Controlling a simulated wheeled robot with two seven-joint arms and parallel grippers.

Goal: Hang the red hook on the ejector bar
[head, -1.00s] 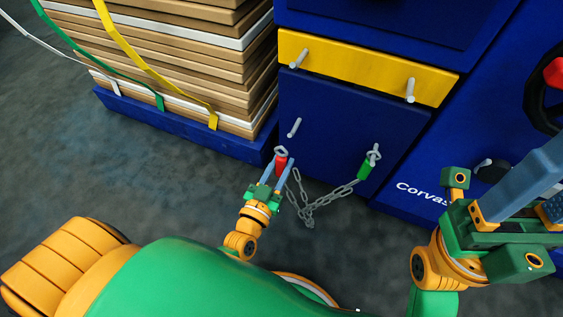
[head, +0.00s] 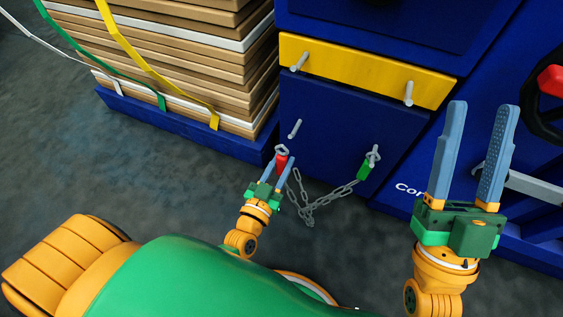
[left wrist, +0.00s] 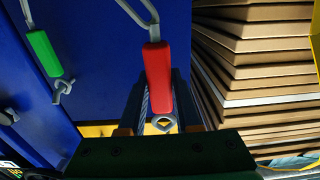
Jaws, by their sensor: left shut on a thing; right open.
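The red hook (head: 281,162) is a red block with a grey ring at its tip and a chain (head: 310,210) at its other end. My left gripper (head: 278,166) is shut on it, in front of the dark blue panel and near a lower left peg (head: 294,128). The left wrist view shows the red hook (left wrist: 158,80) between the fingers, its ring toward the yellow bar (left wrist: 98,130). In the head view, the yellow bar (head: 350,69) carries two grey pegs, both bare. I cannot tell which part is the ejector bar. My right gripper (head: 482,107) is open and empty.
A green hook (head: 364,170), on the same chain, hangs at the lower right peg (head: 374,156). Strapped cardboard layers (head: 180,60) stand on a blue base (head: 190,128) at the left. A red-and-black handle (head: 550,85) is at the right. The floor at left is clear.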

